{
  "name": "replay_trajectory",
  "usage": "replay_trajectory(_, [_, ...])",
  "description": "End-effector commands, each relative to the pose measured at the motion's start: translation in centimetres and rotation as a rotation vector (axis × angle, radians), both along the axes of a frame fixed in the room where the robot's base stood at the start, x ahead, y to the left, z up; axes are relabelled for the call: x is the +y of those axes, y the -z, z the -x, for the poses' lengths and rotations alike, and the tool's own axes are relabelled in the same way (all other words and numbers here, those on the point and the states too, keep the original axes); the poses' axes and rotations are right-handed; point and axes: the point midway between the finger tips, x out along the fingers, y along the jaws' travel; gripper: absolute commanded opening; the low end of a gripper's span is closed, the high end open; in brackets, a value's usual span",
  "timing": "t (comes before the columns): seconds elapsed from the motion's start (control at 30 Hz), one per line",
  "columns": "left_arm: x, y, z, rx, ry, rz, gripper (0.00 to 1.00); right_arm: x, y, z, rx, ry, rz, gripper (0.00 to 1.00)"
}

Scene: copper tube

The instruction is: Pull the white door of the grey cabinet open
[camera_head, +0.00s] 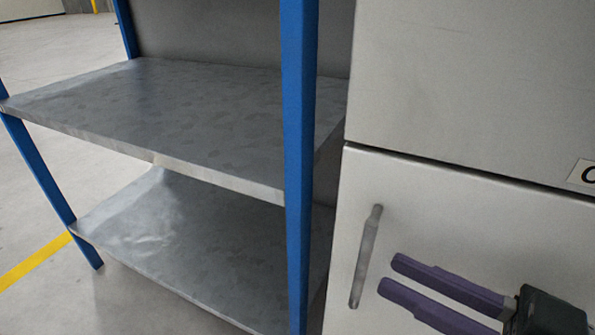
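The white door (450,215) of the grey cabinet (460,80) is at the lower right, below a dark horizontal seam. It looks shut. Its vertical grey bar handle (366,257) is near the door's left edge. My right gripper (388,272) comes in from the lower right, with two purple fingers pointing left toward the handle. The fingers are apart with a gap between them and nothing in it. Their tips appear just right of the handle; I cannot tell the distance in depth. My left gripper is not in view.
A metal shelf unit with blue posts (298,150) stands directly left of the cabinet. Its upper shelf (180,110) and lower shelf (170,240) are empty. Grey floor (40,190) with a yellow line (35,262) lies at the left. A partly visible label (583,174) is on the cabinet.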

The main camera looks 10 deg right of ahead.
Motion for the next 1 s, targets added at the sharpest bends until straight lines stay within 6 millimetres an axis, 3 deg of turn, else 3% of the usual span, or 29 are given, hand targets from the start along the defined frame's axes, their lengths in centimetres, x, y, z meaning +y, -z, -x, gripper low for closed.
replay_trajectory(0.4, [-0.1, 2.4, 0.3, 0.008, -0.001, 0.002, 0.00, 5.2, 0.1, -5.3, -0.006, 0.002, -0.003, 0.27])
replay_trajectory(0.8, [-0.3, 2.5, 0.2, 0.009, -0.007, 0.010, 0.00, 5.9, -0.1, -6.0, -0.004, 0.002, -0.001, 0.27])
replay_trajectory(1.0, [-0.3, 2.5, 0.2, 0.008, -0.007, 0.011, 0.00, 5.9, -0.1, -6.0, -0.004, 0.003, -0.001, 0.05])
